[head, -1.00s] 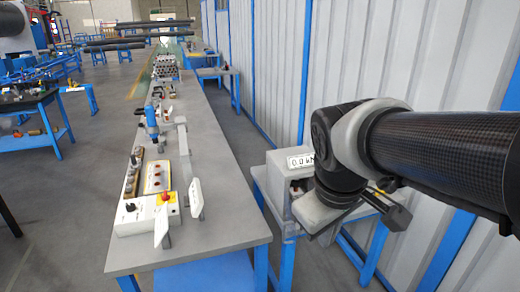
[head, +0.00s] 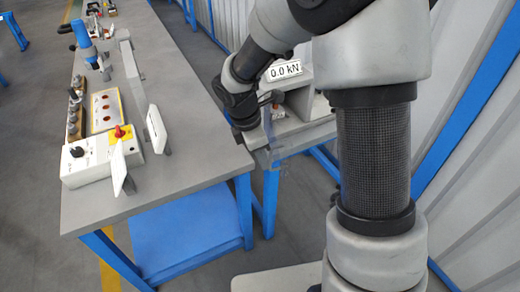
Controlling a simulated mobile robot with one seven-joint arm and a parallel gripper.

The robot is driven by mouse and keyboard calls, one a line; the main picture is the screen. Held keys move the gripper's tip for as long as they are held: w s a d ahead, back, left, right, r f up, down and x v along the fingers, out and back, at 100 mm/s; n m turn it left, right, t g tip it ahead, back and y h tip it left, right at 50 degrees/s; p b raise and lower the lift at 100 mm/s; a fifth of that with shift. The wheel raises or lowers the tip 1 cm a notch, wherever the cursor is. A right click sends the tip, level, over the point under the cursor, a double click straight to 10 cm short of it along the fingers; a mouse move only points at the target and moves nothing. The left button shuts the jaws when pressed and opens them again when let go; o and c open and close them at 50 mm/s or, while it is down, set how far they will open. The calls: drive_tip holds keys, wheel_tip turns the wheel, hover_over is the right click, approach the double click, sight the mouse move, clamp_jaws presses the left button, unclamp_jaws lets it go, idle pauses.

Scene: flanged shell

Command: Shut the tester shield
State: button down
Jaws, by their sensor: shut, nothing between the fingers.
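The tester (head: 297,108) is a light grey machine on a blue-legged stand at the right, with a display reading 0.0 kN (head: 285,71). A clear, bluish panel, which looks like the tester shield (head: 272,140), stands at its left front side, partly over the stand. It is faint, and its exact angle and hinge are hard to tell. My gripper (head: 271,98) is at the tester's left front, close to the upper part of the panel. It is shut and empty. I cannot tell whether it touches the panel. My arm hides the tester's right side.
A long grey workbench (head: 195,160) runs along the left. It carries a white control box with a red button (head: 118,132), upright white plates (head: 157,128) and a blue tool (head: 82,33). A corrugated wall is at the right.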

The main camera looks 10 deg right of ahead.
sight(280, 165)
drive_tip(key=d+f, duration=0.4)
drive_tip(key=d, duration=0.1)
drive_tip(key=shift+w+f, duration=0.15)
drive_tip(key=shift+w, duration=0.25)
drive_tip(key=shift+d, duration=0.1)
